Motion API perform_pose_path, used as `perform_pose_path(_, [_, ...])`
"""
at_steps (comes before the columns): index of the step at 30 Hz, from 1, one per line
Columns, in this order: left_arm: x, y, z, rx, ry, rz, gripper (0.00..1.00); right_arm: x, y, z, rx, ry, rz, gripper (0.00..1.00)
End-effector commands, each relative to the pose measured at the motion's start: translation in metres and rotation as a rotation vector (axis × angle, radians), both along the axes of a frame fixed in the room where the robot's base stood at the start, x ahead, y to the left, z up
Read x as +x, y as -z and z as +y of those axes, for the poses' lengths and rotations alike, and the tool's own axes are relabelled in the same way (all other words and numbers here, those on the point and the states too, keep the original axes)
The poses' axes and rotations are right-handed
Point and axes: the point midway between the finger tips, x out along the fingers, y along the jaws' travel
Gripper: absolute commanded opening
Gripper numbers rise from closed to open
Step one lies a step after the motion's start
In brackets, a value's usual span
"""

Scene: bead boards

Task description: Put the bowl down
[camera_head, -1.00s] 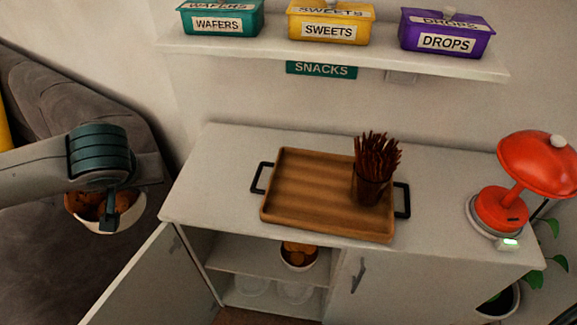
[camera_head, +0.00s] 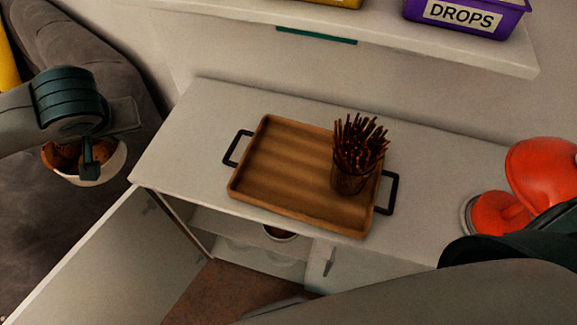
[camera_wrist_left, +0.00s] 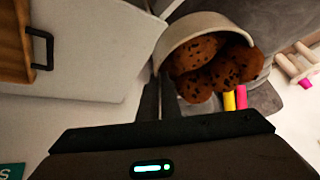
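The white bowl (camera_head: 104,172) holds several brown cookies and hangs in the air at the left, beside the cabinet. My left gripper (camera_head: 90,165) is shut on the bowl's rim. The left wrist view shows the bowl (camera_wrist_left: 204,24) with dark-spotted cookies (camera_wrist_left: 215,68) inside, and the gripper's fingers (camera_wrist_left: 158,100) at its wall. Part of my right arm crosses the lower right of the head view; its fingers do not show.
A wooden tray (camera_head: 283,178) with a glass of sticks (camera_head: 355,160) stands on the cabinet top (camera_head: 205,125). The top left of the tray is bare. A red lamp (camera_head: 540,170) stands at right. The left cabinet door (camera_head: 115,250) is open, with another bowl (camera_head: 281,233) inside.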

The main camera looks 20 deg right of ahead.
Motion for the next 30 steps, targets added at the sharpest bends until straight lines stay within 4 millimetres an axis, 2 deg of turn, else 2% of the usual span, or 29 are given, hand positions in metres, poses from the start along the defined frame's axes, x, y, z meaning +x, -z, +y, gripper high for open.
perform_pose_path(8, [0.0,0.0,-0.001,0.0,0.005,-0.001,0.0,-0.002,0.0,0.0,-0.001,-0.001,0.002,0.0])
perform_pose_path(14, [-0.002,0.005,-0.018,-0.005,0.099,-0.002,0.0,0.001,0.003,-0.004,-0.003,-0.003,-0.004,0.0])
perform_pose_path(20, [-0.01,0.015,-0.061,-0.014,0.349,0.001,0.0,0.015,0.006,-0.003,0.001,-0.004,-0.035,0.0])
perform_pose_path(30, [-0.038,0.023,-0.16,-0.032,0.945,0.01,0.0,0.051,0.009,0.009,0.021,-0.008,-0.11,0.0])
